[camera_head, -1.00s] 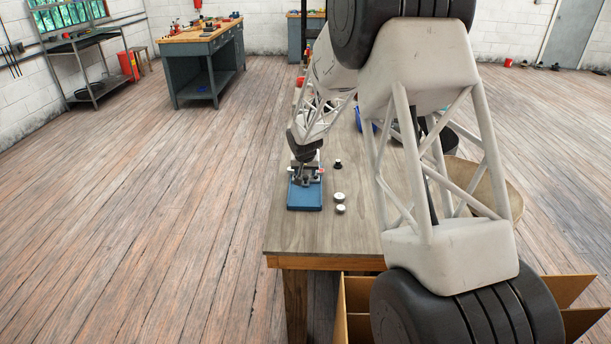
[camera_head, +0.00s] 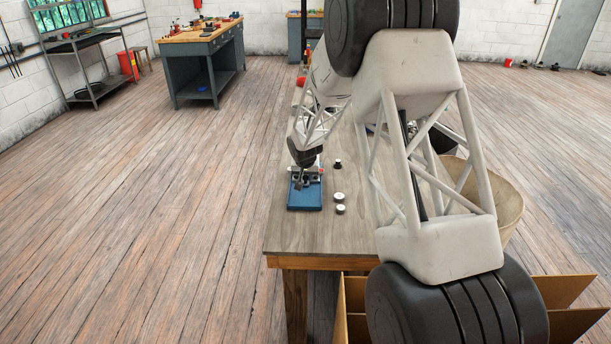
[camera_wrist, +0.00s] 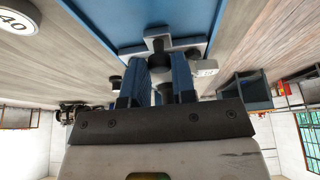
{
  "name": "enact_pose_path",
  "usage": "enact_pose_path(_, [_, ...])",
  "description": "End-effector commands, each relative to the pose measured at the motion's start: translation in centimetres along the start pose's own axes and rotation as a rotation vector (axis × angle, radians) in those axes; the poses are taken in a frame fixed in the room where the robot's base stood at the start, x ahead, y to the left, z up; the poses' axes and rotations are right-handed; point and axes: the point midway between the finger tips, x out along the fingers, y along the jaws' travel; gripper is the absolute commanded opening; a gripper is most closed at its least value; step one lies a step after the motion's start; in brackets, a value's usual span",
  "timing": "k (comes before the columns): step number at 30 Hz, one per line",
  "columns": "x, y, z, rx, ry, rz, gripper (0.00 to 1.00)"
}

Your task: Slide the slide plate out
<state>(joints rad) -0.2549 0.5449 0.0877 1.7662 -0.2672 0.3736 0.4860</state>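A blue fixture base (camera_head: 304,198) sits near the left edge of the wooden table, with grey metal parts on its far half. In the wrist view, its blue surface (camera_wrist: 130,14) fills the top, and a grey cross-shaped metal piece (camera_wrist: 196,49) sits on it; I cannot tell for sure whether this is the slide plate. My gripper (camera_wrist: 166,62) is at this metal piece, its two blue-padded fingers apart with a dark round part between their tips. Whether the fingers grip that part is unclear. In the head view, my gripper (camera_head: 302,181) is over the fixture's grey parts, largely hiding them.
An open cardboard box (camera_head: 356,300) is below the table's front. A round tan bin (camera_head: 507,200) stands right of the table. The table's near end is clear.

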Motion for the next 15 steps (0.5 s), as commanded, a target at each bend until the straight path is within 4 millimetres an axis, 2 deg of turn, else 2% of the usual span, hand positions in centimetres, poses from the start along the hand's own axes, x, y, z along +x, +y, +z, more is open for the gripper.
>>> enact_pose_path(1, [0.00,0.00,0.01,0.000,0.000,0.000,0.11])
enact_pose_path(3, [0.00,0.00,0.01,0.000,0.000,0.000,0.00])
enact_pose_path(11, [-0.06,0.00,0.14,0.000,0.000,0.000,0.00])
enact_pose_path(15, [-0.36,-0.02,0.82,-0.001,-0.001,0.000,0.00])
